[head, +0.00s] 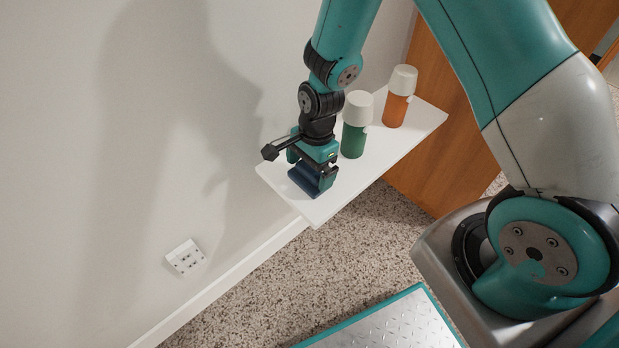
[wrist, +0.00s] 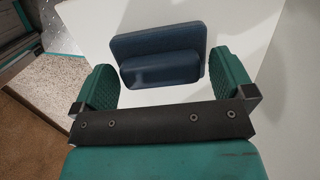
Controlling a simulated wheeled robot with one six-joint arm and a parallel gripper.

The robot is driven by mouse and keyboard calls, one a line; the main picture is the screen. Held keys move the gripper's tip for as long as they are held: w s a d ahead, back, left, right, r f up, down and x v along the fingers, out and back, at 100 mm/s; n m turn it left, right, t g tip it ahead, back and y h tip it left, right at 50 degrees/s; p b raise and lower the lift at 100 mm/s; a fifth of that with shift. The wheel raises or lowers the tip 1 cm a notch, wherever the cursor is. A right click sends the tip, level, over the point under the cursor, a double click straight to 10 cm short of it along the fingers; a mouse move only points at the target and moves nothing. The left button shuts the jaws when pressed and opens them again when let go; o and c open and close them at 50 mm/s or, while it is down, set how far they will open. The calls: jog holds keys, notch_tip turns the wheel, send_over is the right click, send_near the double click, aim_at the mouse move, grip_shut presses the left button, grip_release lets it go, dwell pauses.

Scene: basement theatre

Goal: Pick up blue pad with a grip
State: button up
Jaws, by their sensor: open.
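The blue pad (head: 304,181) lies near the front left end of the white shelf (head: 391,140). In the wrist view the pad (wrist: 160,45) is a dark blue slab with a raised block, its grip (wrist: 161,69), on the near side. My gripper (head: 314,176) is right over the pad in the head view. In the wrist view my gripper (wrist: 168,84) is open, with one green finger on either side of the grip. Gaps show between the fingers and the grip. The head view hides part of the pad behind the gripper.
A green bottle with a white cap (head: 355,138) stands just right of my gripper. An orange bottle with a white cap (head: 397,108) stands farther along the shelf. The wall (head: 130,120) is close on the left, with a white socket plate (head: 185,257) low on it.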

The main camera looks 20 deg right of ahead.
aim_at(310, 169)
jog(key=c, duration=0.8)
jog(key=shift+r, duration=0.1)
jog(key=shift+c, duration=0.2)
notch_tip(310, 169, up, 20)
jog(key=p, duration=0.5)
jog(key=shift+p, duration=0.35)
jog(key=o, duration=0.4)
jog(key=c, duration=0.3)
